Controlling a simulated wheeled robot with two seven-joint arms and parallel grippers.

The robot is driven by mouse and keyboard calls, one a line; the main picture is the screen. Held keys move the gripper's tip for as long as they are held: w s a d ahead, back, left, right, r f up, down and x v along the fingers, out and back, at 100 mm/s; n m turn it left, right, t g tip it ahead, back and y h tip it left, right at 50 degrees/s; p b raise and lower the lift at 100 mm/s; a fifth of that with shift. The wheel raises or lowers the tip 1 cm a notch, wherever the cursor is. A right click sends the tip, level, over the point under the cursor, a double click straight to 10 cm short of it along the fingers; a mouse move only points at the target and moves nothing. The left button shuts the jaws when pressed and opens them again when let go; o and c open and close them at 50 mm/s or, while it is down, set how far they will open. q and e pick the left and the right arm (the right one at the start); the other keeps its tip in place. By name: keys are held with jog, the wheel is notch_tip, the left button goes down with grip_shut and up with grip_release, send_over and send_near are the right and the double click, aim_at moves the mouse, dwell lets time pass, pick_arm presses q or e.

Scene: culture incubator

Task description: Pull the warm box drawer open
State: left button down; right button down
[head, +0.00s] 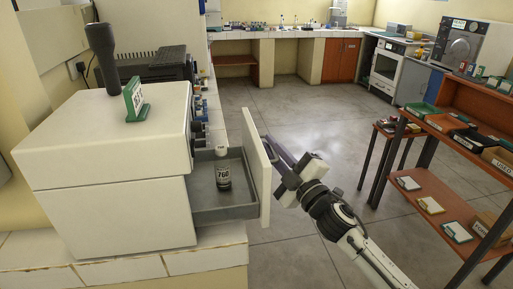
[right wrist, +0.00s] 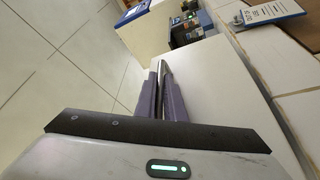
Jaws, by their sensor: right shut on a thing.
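The warm box (head: 110,150) is a white cabinet on the tiled bench at left in the head view. Its drawer (head: 225,214) is pulled well out to the right, showing a grey tray with a white front panel (head: 257,170). A small dark bottle (head: 223,172) with a white cap and a label reading 760 stands upright in the tray. My right gripper (head: 275,150) is at the outer side of the front panel, shut on the drawer handle, which its fingers mostly hide. In the right wrist view its purple fingers (right wrist: 165,92) are close together beside a white panel. My left gripper is not in view.
A green-framed sign (head: 135,100) and a dark upright object (head: 103,55) stand on the box top. An orange shelf unit (head: 450,165) with trays is at right. Open tiled floor (head: 300,110) lies between it and the bench.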

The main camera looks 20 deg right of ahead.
jog(key=shift+s+d, duration=0.15)
jog(key=shift+d, duration=0.7)
jog(key=c, duration=2.1)
grip_release()
jog(key=b+v, duration=0.1)
jog(key=v, duration=0.9)
jog(key=shift+s, duration=0.15)
